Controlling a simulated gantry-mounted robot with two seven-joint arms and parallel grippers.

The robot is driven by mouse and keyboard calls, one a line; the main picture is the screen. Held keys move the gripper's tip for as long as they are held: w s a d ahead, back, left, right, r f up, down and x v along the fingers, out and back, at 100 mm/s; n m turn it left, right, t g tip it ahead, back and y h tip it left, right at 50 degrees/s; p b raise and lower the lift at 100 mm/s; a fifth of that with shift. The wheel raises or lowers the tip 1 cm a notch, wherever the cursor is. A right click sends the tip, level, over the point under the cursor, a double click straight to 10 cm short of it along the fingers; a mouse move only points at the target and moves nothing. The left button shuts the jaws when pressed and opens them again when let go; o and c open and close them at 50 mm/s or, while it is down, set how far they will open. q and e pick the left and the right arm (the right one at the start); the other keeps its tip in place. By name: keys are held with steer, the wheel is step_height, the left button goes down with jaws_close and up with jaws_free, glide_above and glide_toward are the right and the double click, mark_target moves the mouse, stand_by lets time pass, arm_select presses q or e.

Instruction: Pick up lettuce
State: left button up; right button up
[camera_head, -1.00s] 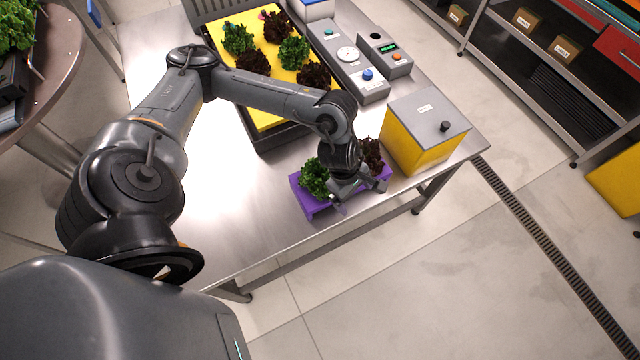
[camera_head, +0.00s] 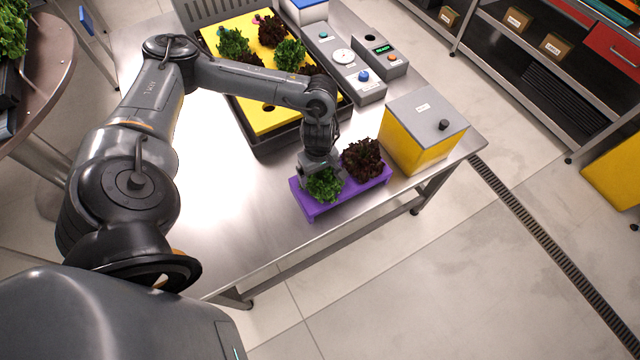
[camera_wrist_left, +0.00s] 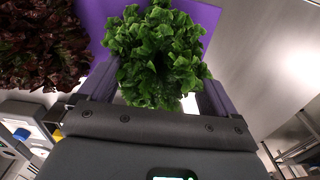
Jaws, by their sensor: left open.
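My left gripper (camera_head: 320,178) is over the left part of the purple tray (camera_head: 313,209), at a green lettuce (camera_head: 324,186). In the left wrist view the green lettuce (camera_wrist_left: 157,55) sits between the two open fingers, and its leaves hide the fingertips. A dark red lettuce (camera_head: 362,158) stands on the right part of the purple tray, beside the gripper. It also shows at the upper left of the left wrist view (camera_wrist_left: 40,45). More green lettuce (camera_head: 232,43) and dark red lettuce (camera_head: 272,30) stand in the yellow tray (camera_head: 268,121) behind, partly hidden by my arm.
A yellow box with a grey lid (camera_head: 424,124) stands close right of the purple tray. Grey control boxes (camera_head: 345,62) line the table's back right. The metal table (camera_head: 225,205) is clear left of the purple tray. A shelf (camera_head: 540,75) stands beyond.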

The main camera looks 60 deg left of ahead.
arm_select(q)
steer(key=f, duration=0.1)
steer(key=f+p, duration=0.1)
steer(key=f, duration=0.1)
steer(key=shift+w+a+f, duration=0.1)
steer(key=shift+w+a, duration=0.15)
steer(key=shift+f, duration=0.6)
steer(key=c, duration=1.1)
steer(key=shift+r, duration=0.2)
